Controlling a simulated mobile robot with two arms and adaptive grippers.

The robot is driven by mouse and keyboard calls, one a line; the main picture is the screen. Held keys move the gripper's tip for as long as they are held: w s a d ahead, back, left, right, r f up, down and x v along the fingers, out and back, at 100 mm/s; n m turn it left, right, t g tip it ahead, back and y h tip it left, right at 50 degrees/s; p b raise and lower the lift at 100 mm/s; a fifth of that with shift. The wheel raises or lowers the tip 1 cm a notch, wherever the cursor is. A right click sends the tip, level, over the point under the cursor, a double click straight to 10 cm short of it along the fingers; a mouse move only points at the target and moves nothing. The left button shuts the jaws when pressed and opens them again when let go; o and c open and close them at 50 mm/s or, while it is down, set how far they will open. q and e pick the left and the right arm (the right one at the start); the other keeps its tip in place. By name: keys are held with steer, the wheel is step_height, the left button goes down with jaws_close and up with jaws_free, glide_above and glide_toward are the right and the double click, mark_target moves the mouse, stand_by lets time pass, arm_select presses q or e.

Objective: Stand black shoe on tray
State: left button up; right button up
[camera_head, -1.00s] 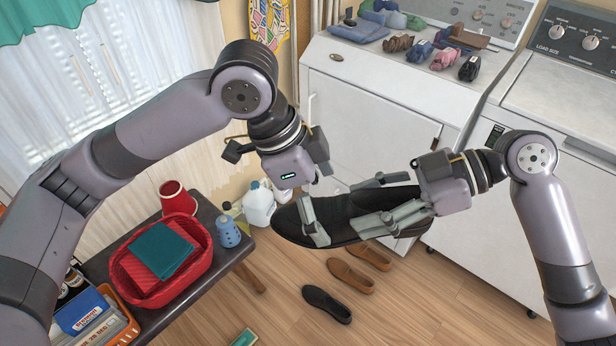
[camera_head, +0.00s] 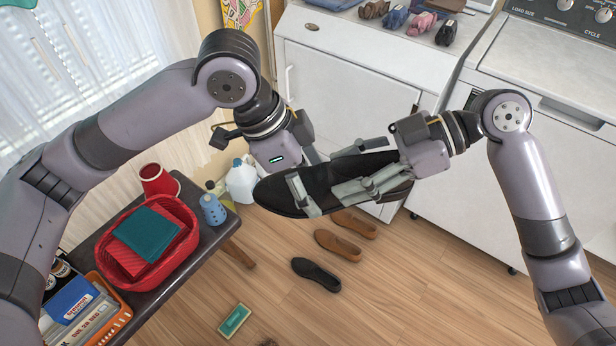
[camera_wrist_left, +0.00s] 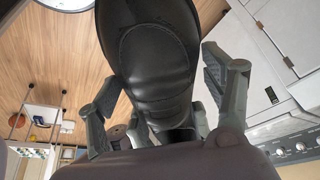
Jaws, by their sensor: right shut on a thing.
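A large black shoe (camera_head: 270,192) is held in the air in front of me, its toe to the left in the head view. My right gripper (camera_head: 335,198) is shut on the shoe from its right end, with fingers along its side. My left gripper (camera_head: 302,186) is at the toe half. In the left wrist view the black shoe (camera_wrist_left: 155,50) lies between my left gripper's (camera_wrist_left: 155,95) widely spread fingers, which look open around it. I cannot make out a tray in these views.
A dark bench (camera_head: 200,258) at left bears a red basket (camera_head: 110,275), a red cup (camera_head: 158,180), a blue bottle (camera_head: 213,210) and an orange crate (camera_head: 122,322). Brown shoes (camera_head: 338,245) and another black shoe (camera_head: 315,273) lie on the floor.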

arm_select(q)
steer(key=c, duration=0.8)
arm_select(e)
steer(key=shift+s+r, duration=0.1)
steer(key=o, duration=1.4)
steer(key=shift+o, duration=0.2)
